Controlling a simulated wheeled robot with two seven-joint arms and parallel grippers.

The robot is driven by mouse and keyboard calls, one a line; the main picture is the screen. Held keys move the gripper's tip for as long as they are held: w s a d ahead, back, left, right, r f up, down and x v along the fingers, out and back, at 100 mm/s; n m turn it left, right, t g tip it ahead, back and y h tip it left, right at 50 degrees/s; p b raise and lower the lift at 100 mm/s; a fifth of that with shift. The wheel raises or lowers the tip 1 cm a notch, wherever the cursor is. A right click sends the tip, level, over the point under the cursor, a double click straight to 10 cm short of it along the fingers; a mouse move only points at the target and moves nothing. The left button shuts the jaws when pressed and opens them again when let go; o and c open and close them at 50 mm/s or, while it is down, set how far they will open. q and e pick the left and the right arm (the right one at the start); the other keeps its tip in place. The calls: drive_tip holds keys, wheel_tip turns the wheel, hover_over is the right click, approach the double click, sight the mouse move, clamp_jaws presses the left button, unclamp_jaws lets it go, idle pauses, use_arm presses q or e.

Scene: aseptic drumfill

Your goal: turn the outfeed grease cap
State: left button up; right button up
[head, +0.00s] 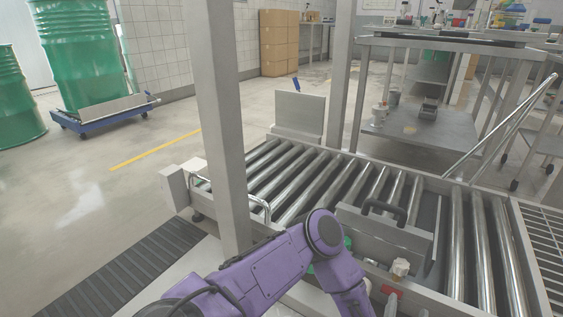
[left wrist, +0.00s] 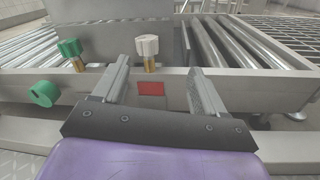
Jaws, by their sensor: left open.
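A white lobed cap (left wrist: 147,45) stands on a brass stem on the conveyor's side rail, in the left wrist view. It also shows in the head view (head: 400,267). A green cap (left wrist: 69,47) on a brass stem stands to its left, and a round green knob (left wrist: 43,94) is on the rail's face. No readable label tells which is the outfeed grease cap. My left gripper (left wrist: 160,70) is open and empty. Its fingers point at the rail, with the white cap ahead between them, left of centre and apart from both. My right gripper is not in view.
A red plate (left wrist: 151,88) is on the rail below the white cap. The roller conveyor (head: 300,180) lies beyond, with a grey box with a black handle (head: 384,212) on it. A grey post (head: 217,120) rises left of my arm.

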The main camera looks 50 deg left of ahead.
use_arm(q)
drive_tip(key=s+r+m+g+h+p, duration=0.4)
drive_tip(key=s+m+h+p, duration=0.5)
drive_tip(key=m+p, duration=0.8)
drive_tip(key=s+a+r+m+g+y+p, duration=0.1)
drive_tip(key=s+a+r+m+g+p, duration=0.1)
drive_tip(key=s+a+m, duration=0.4)
drive_tip(key=s+a+r+m+g+y+p, duration=0.2)
drive_tip(key=s+a+m+p, duration=0.4)
drive_tip(key=s, duration=0.4)
drive_tip(key=shift+r+m+g+p, duration=0.35)
drive_tip(key=shift+r+m+g, duration=0.2)
drive_tip(key=shift+g, duration=0.75)
drive_tip(key=shift+f, duration=0.1)
